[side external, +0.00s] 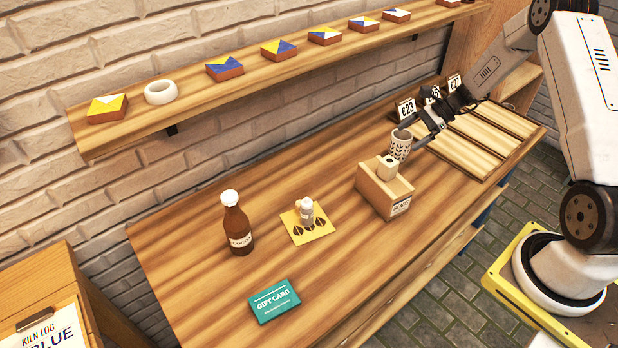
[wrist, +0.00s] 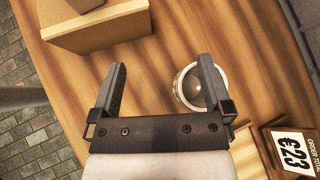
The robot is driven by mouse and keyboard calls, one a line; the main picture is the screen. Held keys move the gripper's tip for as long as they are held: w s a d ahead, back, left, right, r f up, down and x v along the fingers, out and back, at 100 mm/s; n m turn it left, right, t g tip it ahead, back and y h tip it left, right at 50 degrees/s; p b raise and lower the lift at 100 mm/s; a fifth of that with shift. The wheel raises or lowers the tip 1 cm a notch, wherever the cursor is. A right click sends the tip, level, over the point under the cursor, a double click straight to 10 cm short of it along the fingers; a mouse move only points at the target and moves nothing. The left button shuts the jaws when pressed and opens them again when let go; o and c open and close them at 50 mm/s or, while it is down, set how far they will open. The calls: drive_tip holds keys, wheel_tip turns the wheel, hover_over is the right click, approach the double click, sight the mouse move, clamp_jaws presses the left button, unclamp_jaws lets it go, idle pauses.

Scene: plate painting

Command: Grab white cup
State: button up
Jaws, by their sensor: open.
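A white cup (side external: 399,147) with a dark leaf-like pattern stands upright on the wooden table, behind the small cardboard box. My gripper (side external: 413,131) is open beside and above the cup, reaching in from the right. In the wrist view the cup (wrist: 184,92) appears from above, with its round rim and inside visible. The right finger of my gripper (wrist: 163,68) overlaps part of the cup, and the gap between the fingers shows mostly bare wood. Nothing is held. I cannot tell whether the finger touches the cup.
Price cards (side external: 407,109) and slatted wooden boards (side external: 478,142) are to the right. A brown bottle (side external: 236,224) and teal gift card (side external: 274,301) are farther left.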

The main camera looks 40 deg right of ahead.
sight(411, 136)
drive_tip(key=d+f+m+t+y, duration=0.1)
drive_tip(key=d+f+m+t, duration=0.2)
drive_tip(key=d+m+t, duration=0.35)
drive_tip(key=shift+n+g, duration=0.95)
drive_tip(key=shift+w+d+x, duration=0.1)
drive_tip(key=shift+d+x, duration=0.05)
drive_tip(key=shift+x, duration=1.5)
drive_tip(key=shift+w+d+x, duration=0.15)
drive_tip(key=shift+x, duration=1.45)
drive_tip(key=shift+f, duration=0.2)
drive_tip(key=c, duration=1.2)
drive_tip(key=shift+o, duration=0.2)
drive_tip(key=shift+r, duration=0.2)
